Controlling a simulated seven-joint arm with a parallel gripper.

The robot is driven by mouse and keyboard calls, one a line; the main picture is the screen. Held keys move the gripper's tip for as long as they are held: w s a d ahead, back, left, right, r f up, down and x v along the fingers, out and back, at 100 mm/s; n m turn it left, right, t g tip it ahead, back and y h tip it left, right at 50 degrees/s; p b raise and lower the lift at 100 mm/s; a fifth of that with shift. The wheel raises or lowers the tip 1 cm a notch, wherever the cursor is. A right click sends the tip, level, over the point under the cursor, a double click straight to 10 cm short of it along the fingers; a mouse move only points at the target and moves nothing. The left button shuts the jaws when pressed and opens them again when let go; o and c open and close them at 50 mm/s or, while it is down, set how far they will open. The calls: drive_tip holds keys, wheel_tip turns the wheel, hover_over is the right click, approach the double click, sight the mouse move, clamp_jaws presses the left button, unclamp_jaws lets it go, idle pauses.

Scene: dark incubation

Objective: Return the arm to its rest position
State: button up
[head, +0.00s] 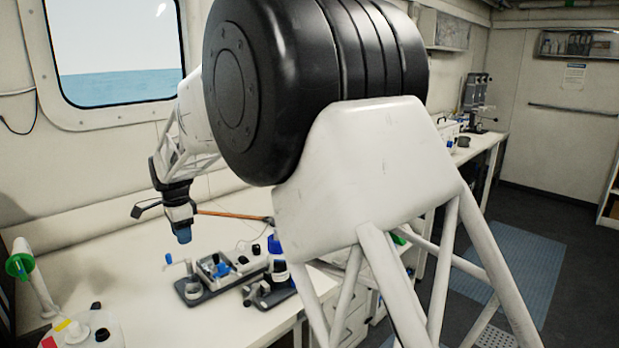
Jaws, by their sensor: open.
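My arm reaches from the large black joint in the foreground back toward the bench, mostly hidden behind that joint. My gripper (184,235) points down above the white bench (120,262), to the left of and above the small apparatus (222,272). It is small and dark at this distance. Its jaws are open, and no object shows in them. The gap between the tip and the bench top is hard to judge.
A second device with a blue-topped part (275,245) stands right of the apparatus. An orange-brown rod (235,215) runs beside my gripper; contact is unclear. A white container (85,332) and a green-collared tube (20,265) are at the lower left. A window (115,50) is behind.

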drive_tip(key=s+d+r+n, duration=0.2)
drive_tip(key=s+d+r, duration=0.15)
drive_tip(key=d, duration=0.75)
drive_tip(key=s+d+r+n+t, duration=0.1)
drive_tip(key=s+d+r, duration=0.3)
drive_tip(key=d, duration=0.7)
drive_tip(key=s+d+r+n, duration=0.25)
drive_tip(key=s+d, duration=0.35)
drive_tip(key=d, duration=0.6)
drive_tip(key=s+d+f+n, duration=0.2)
drive_tip(key=s+d+f, duration=0.1)
drive_tip(key=s+d, duration=0.7)
drive_tip(key=s+d+f+n+t, duration=0.1)
drive_tip(key=s+d+f+n, duration=0.1)
drive_tip(key=s+d, duration=0.8)
drive_tip(key=s+f, duration=0.1)
drive_tip(key=s, duration=0.6)
drive_tip(key=shift+s+d, duration=0.15)
drive_tip(key=shift+s, duration=0.2)
drive_tip(key=shift+n, duration=0.25)
drive_tip(key=shift+c, duration=0.2)
